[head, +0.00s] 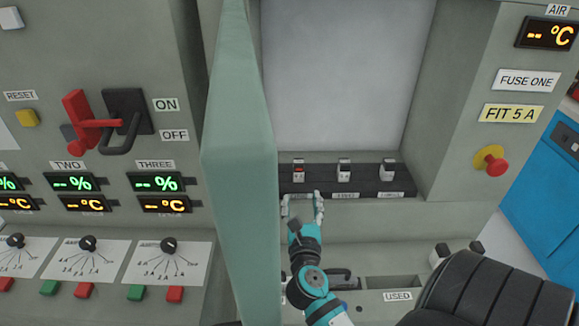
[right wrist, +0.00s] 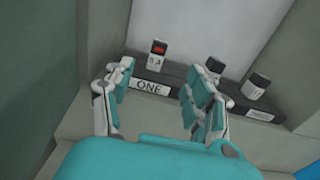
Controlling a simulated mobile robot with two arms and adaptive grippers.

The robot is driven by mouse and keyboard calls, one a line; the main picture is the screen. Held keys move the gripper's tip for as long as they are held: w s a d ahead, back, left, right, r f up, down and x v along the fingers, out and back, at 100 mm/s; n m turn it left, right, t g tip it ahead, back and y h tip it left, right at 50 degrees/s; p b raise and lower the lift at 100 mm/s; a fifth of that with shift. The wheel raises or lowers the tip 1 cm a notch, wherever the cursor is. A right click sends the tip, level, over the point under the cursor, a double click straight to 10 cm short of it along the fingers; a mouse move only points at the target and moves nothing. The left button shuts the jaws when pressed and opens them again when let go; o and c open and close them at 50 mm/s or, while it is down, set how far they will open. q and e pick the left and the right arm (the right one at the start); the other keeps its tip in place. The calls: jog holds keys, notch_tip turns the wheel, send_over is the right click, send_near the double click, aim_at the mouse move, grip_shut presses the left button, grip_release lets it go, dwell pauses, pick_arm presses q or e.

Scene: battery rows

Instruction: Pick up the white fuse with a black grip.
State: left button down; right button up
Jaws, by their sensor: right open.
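Three small white fuses with dark tops stand in a black strip at the foot of a pale recessed panel. The left fuse (head: 298,172) has a red patch on its top and is marked 5 A in the right wrist view (right wrist: 156,55). The middle fuse (head: 344,172) and right fuse (head: 388,171) have plain black grips; they also show in the right wrist view, the middle one partly behind a finger. My right gripper (head: 302,204) is open and empty, just in front of the left fuse and its ONE label (right wrist: 150,87), its fingers spread to either side. My left gripper is not in view.
A green door edge (head: 240,150) stands close to the left of my right arm. A slot (head: 393,282) with a USED label (head: 397,296) lies at lower right. A red button (head: 495,165) is on the right wall beneath a FIT 5 A label (head: 511,114).

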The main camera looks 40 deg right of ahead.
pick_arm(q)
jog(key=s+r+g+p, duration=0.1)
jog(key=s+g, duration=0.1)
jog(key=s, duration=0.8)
pick_arm(e)
send_near(299, 167)
jog(key=w+d, duration=0.1)
jog(key=d, duration=0.1)
jog(key=x, duration=0.3)
jog(key=shift+w+f, duration=0.2)
jog(key=shift+w, duration=0.1)
jog(key=shift+p+x, duration=0.35)
jog(key=shift+x, duration=0.5)
jog(key=x, duration=0.4)
jog(key=shift+w+r+p, duration=0.15)
jog(key=shift+w+p, duration=0.2)
jog(key=shift+w+d, duration=0.1)
jog(key=shift+w, duration=0.05)
jog(key=c, duration=0.8)
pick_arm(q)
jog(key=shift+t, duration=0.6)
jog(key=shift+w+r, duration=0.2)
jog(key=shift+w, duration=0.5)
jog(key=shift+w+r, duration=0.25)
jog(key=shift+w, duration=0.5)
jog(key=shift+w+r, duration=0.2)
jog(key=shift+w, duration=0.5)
pick_arm(e)
grip_shut()
